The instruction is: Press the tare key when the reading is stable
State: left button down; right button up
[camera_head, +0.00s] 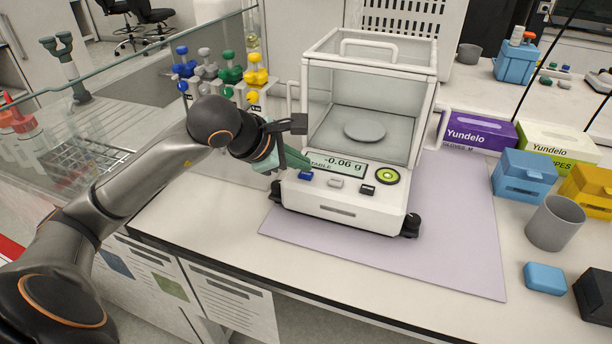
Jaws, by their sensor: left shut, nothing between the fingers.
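The balance (340,208) is a white box with a glass draft shield and a round pan (365,131) that looks empty. Its display (336,165) reads -0.06 g, with "TABLE" legible below and the start of that word covered. Below the display are a blue key (306,175), a pale key (335,182) and a dark key (367,190); a round green button (387,175) is at the right. Their labels are too small to read. My left gripper (292,158) is shut and empty at the display's left end, close above the blue key; contact cannot be told.
The balance stands on a lilac mat (455,235). A rack of coloured-top pipettes (230,75) is behind my left gripper. A glass panel (130,65) edges the bench's left.

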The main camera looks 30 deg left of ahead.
aim_at(300, 176)
pick_arm(q)
jog(key=shift+f+b, duration=0.45)
jog(key=shift+b, duration=0.05)
dwell(0.8)
jog(key=shift+r, duration=0.15)
jog(key=shift+r+p, duration=0.5)
jog(key=shift+r, duration=0.2)
jog(key=shift+r, duration=0.1)
notch_tip(300, 176, up, 5)
jog(key=p, duration=0.3)
jog(key=shift+p, duration=0.4)
dwell(0.4)
